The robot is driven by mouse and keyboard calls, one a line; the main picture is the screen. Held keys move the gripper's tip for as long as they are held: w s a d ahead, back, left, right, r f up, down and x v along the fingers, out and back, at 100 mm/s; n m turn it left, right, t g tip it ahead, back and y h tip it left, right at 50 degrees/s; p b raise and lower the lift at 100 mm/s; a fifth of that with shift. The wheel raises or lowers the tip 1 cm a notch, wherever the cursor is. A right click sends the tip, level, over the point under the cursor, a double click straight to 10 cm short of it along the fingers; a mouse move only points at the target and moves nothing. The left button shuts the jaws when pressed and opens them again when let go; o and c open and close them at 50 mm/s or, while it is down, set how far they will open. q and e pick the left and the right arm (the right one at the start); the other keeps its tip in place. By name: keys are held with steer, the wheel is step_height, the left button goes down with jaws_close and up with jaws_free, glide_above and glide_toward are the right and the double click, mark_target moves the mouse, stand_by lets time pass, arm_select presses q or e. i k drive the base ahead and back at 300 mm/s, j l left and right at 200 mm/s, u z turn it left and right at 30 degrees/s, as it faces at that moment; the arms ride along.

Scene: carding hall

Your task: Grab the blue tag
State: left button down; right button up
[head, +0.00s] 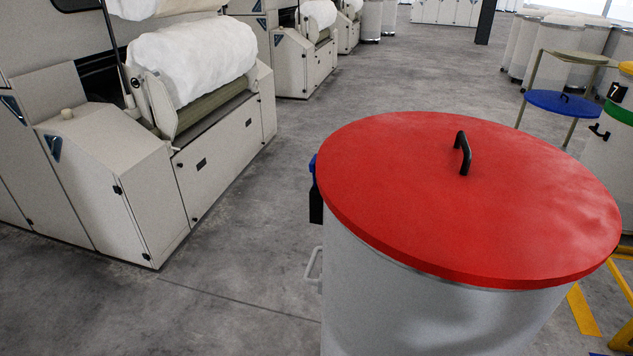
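A small blue piece (312,163), which may be the blue tag, shows at the left edge of the red-lidded can, just below the lid rim. Most of it is hidden behind the can. A black part (315,203) sits right under it. The can has a pale grey body (400,310) and a wide red lid (400,180) with a black handle (463,153). Neither of my grippers is in view.
Carding machines (95,180) with white fibre rolls (190,62) line the left. A blue disc (563,103) on a stand, a green-lidded can (608,165) and yellow floor marks (583,310) are at right. Grey floor (265,215) is open between machines and red-lidded can.

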mark_target(311, 165)
steer(key=i+j+z, duration=0.1)
steer(key=z, duration=1.3)
steer(key=j+z, duration=0.4)
steer(key=k+j+z, duration=0.1)
steer(key=j+z, duration=0.45)
steer(key=j, duration=0.15)
steer(key=k+j+z, duration=0.15)
steer(key=j, duration=0.15)
steer(key=k+j+z, duration=0.15)
steer(key=k+j, duration=0.15)
steer(key=j, duration=0.2)
steer(key=k+j, duration=0.1)
steer(key=j, duration=0.3)
steer(key=k+j+z, duration=0.1)
steer(key=j, duration=0.25)
steer(key=k+j, duration=0.2)
steer(key=j, duration=0.15)
steer(key=k+j+z, duration=0.1)
steer(key=j, duration=0.25)
